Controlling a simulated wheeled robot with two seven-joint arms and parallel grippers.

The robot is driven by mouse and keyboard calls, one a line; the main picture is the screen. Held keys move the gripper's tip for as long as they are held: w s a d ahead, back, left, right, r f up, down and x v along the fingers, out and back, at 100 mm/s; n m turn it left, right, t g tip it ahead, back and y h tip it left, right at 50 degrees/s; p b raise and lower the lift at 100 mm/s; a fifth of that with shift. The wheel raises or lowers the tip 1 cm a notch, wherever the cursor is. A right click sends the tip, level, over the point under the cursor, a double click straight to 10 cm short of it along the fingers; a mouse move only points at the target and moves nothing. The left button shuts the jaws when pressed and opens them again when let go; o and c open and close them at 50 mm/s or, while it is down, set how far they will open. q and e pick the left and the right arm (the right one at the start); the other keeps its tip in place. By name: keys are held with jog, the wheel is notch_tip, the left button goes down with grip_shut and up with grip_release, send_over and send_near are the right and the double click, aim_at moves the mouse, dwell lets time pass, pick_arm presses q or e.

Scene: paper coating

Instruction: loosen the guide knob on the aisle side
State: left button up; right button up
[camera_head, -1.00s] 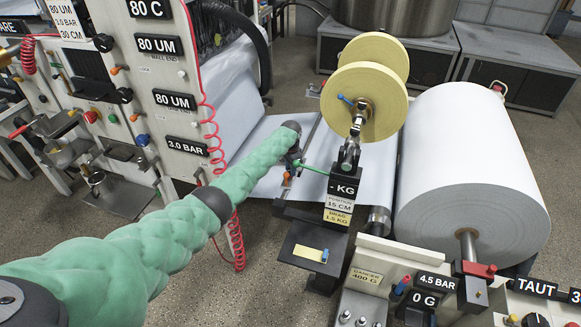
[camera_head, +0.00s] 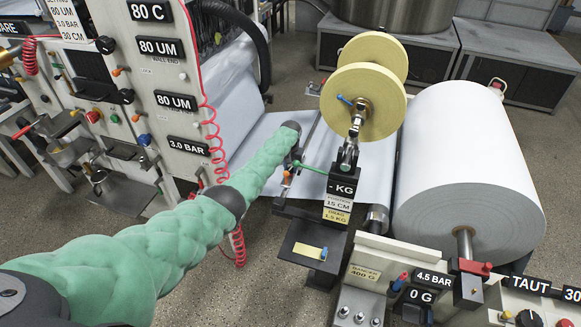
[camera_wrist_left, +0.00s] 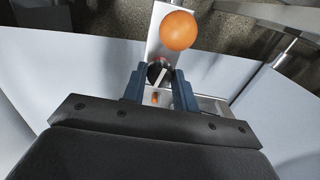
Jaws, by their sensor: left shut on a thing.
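My left gripper (camera_head: 294,160) reaches in at the end of the green-sleeved arm, over the near end of the guide across the white web. In the left wrist view its two blue fingers (camera_wrist_left: 158,84) are shut around a dark round knob (camera_wrist_left: 156,71) with a pale bar across it. I take this as the aisle-side guide knob. In the head view the knob is hidden by the gripper. An orange ball (camera_wrist_left: 178,30) stands just beyond the fingertips in the wrist view. My right gripper is not in view.
A green lever (camera_head: 313,168) and a "KG" post (camera_head: 342,177) with yellow discs (camera_head: 364,101) stand just right of the gripper. A large white roll (camera_head: 470,165) is further right. A labelled machine panel (camera_head: 165,90) and red coiled hose (camera_head: 215,145) are at left.

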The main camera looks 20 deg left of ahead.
aim_at(291, 169)
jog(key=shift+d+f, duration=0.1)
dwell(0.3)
pick_arm(q)
jog(key=o, duration=0.7)
jog(key=shift+r, duration=0.1)
